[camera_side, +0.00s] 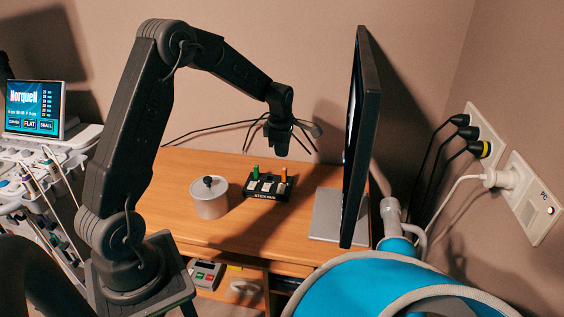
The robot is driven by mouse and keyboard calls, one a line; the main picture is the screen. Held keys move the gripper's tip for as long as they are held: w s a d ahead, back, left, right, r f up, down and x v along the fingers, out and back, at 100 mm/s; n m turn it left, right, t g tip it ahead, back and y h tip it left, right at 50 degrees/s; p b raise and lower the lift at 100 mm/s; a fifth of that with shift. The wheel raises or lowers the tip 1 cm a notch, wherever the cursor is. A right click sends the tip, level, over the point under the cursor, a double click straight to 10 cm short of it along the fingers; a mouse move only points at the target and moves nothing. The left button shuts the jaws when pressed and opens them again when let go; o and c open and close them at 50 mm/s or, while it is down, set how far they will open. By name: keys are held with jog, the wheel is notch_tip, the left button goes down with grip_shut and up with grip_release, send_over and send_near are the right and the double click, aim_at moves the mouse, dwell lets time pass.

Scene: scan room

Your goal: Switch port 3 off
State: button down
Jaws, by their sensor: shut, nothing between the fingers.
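A small black box (267,190) with pale switches or keys on its top sits on the wooden desk. A green upright piece (256,172) stands at its back left, and an orange one (284,175) at its back right. The port numbers and switch positions are too small to read. My gripper (281,151) points down above the back of the box, apart from it. Its fingers are shut and empty. Cables run to either side behind the gripper.
A white lidded pot (210,197) with a black knob stands left of the box. A monitor (362,140) on a flat base (325,215) stands to the right. Wall sockets with plugs (468,133) are further right. The desk (245,235) is clear in front of the box.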

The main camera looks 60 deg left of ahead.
aim_at(282, 189)
jog(key=f, duration=0.8)
jog(key=w+a+f, duration=0.1)
jog(key=f, duration=0.3)
jog(key=shift+f, duration=0.4)
jog(key=shift+w+a+f, duration=0.1)
jog(key=shift+f, duration=0.2)
jog(key=shift+s+d+r, duration=0.2)
jog(key=shift+s+d, duration=0.4)
jog(key=shift+r, duration=0.1)
